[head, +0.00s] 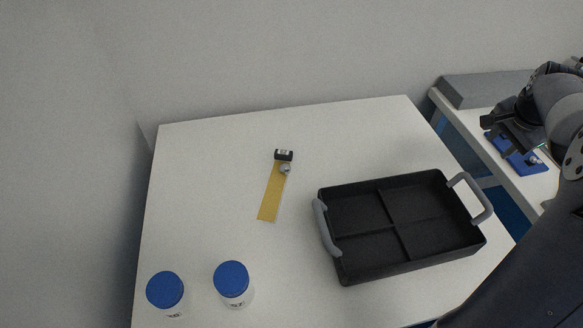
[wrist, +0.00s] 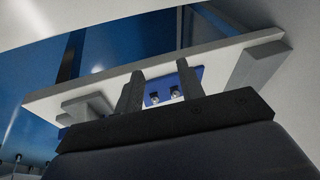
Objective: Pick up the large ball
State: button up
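A blue plate (head: 519,161) lies on the white side table at the right of the head view. A small shiny ball (head: 534,159) shows on it there. In the wrist view the blue plate (wrist: 186,77) carries two small shiny balls, a left one (wrist: 155,97) and a right one (wrist: 175,92). I cannot tell which is the larger. My gripper (head: 505,136) is over the side table near the plate. In the wrist view its two fingers (wrist: 160,86) stand apart with nothing gripped, and both balls show between them. My gripper hides part of the plate in the head view.
A black divided tray (head: 345,273) with grey handles stands on the white main table (head: 205,190). A yellow strip (head: 271,200) with a metal piece (head: 285,169) and a black block (head: 284,155) lies there. Two blue-lidded jars (head: 165,290) (head: 232,280) stand in front. A grey block (head: 490,89) lies on the side table.

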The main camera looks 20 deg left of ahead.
aim_at(285, 169)
jog(key=u, duration=1.55)
jog(key=k+l+u, duration=0.4)
jog(key=u, duration=0.15)
